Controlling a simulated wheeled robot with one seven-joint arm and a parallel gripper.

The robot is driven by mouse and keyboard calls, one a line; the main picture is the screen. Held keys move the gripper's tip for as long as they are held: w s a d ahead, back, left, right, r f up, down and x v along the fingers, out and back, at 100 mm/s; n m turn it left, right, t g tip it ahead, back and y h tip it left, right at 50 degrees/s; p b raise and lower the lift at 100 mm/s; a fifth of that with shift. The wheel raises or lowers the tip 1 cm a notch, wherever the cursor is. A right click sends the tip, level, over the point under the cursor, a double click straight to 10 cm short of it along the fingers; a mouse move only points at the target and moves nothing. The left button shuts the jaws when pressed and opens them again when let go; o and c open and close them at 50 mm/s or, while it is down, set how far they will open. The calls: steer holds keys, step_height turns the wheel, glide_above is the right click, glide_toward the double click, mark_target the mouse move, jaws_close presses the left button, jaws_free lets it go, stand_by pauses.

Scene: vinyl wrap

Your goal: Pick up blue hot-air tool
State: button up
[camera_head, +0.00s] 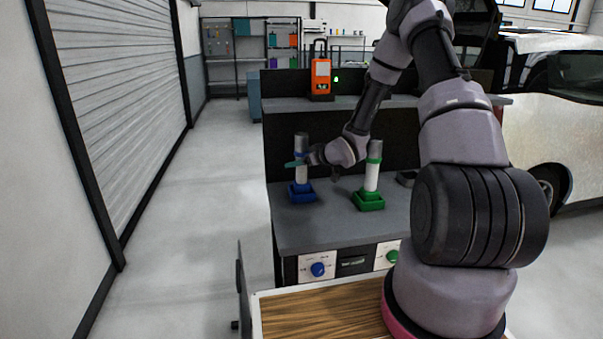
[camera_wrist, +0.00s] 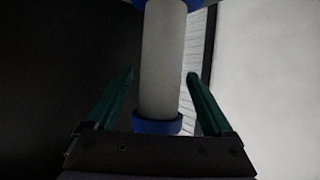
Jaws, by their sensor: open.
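The blue hot-air tool (camera_head: 301,173) stands upright in a blue base (camera_head: 301,196) at the left of the grey bench. It has a white body with blue bands and a grey top. My gripper (camera_head: 297,164) is at the upper part of the tool, reaching in from the right. In the wrist view the tool's white body (camera_wrist: 162,60) with a blue band runs between the two green fingers of my gripper (camera_wrist: 158,88). The fingers are open, with a gap on each side of the body. The tool's far ends are cut off in the wrist view.
A similar green tool (camera_head: 373,168) stands in a green base (camera_head: 369,201) just right, close to my arm. An orange device (camera_head: 321,78) sits on the shelf behind. A blue knob (camera_head: 318,269) and green knob (camera_head: 392,256) are on the bench front. Floor on the left is clear.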

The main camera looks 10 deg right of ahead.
steer(key=shift+x, duration=0.95)
steer(key=shift+d, duration=0.1)
steer(key=shift+c, duration=0.4)
jaws_close()
steer(key=shift+r, duration=0.1)
steer(key=shift+r, duration=0.1)
